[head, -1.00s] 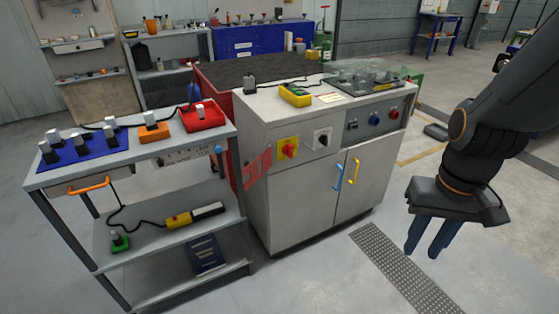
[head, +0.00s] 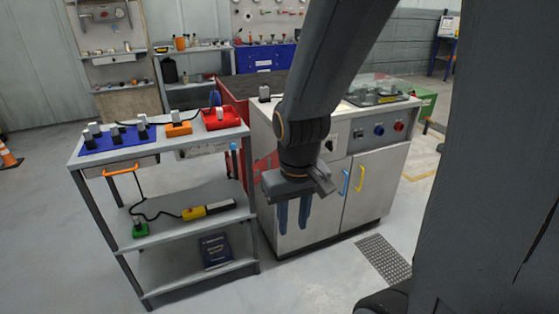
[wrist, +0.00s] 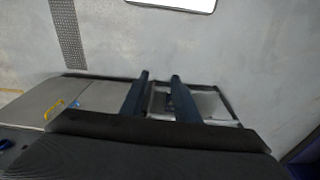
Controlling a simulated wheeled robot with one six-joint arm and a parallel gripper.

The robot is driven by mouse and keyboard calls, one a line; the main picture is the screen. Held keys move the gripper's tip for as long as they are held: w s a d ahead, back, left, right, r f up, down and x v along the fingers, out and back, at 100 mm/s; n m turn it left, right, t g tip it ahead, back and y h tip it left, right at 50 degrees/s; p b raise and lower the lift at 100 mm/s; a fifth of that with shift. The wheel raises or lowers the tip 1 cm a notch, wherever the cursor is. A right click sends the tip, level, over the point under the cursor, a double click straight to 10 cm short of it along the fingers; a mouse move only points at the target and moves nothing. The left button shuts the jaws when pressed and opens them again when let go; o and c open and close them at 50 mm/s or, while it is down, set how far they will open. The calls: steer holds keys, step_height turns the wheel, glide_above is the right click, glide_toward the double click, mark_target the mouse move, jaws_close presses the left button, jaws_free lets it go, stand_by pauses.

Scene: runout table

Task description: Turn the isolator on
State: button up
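The isolator, a red rotary knob on a yellow plate in the earlier head view, is hidden behind my arm in the current one. It belongs to the front of the pale grey cabinet (head: 376,210). A dark rotary switch on a white plate (head: 330,142) shows just right of my arm. My gripper (head: 293,222) points down in front of the cabinet's left door, below the switch panel. Its two blue fingers are apart with nothing between them. They also show apart in the wrist view (wrist: 159,77), over floor and a shelf frame.
A grey cart (head: 110,160) stands left of the cabinet, with a blue tray (head: 118,141) and a red box (head: 221,119) on top. A blue handle (head: 345,182) and a yellow handle (head: 361,179) stick out from the cabinet doors.

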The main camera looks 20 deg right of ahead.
steer(key=w+d+f+t+b, duration=0.45)
steer(key=w+d+t, duration=0.2)
steer(key=w, duration=0.45)
steer(key=w+d+f+t+b, duration=0.3)
steer(key=w+d+t+b, duration=0.25)
steer(key=w+d, duration=0.4)
steer(key=w+d+f+t+b, duration=0.4)
steer(key=w+d+t+b, duration=0.15)
steer(key=w, duration=1.45)
steer(key=shift+d+r+n+g+y, duration=0.2)
steer(key=shift+n+g+y, duration=0.1)
steer(key=shift+g+y, duration=0.1)
steer(key=shift+c, duration=0.4)
jaws_close()
